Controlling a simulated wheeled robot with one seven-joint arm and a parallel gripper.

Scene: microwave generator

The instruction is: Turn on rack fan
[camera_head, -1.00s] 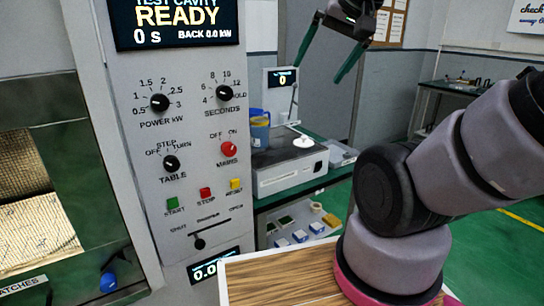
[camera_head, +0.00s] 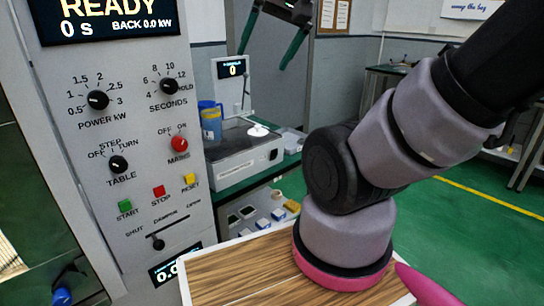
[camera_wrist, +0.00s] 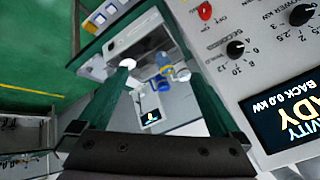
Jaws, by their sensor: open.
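The grey control panel (camera_head: 150,130) stands at left in the head view. It carries the POWER kW knob (camera_head: 97,99), the SECONDS knob (camera_head: 168,86), the TABLE knob (camera_head: 118,164), the red MAINS knob (camera_head: 179,143), START, STOP and RESET buttons, and a damper slider (camera_head: 158,244). I can make out no control labelled rack fan. My gripper (camera_head: 263,60) is open and empty, high up, to the right of the panel. In the wrist view its two dark green fingers (camera_wrist: 122,20) are apart, with the panel to their right. The fingers touch nothing that I can see.
A wooden top (camera_head: 235,275) lies below, close to my arm. Green floor (camera_head: 470,220) is clear at right.

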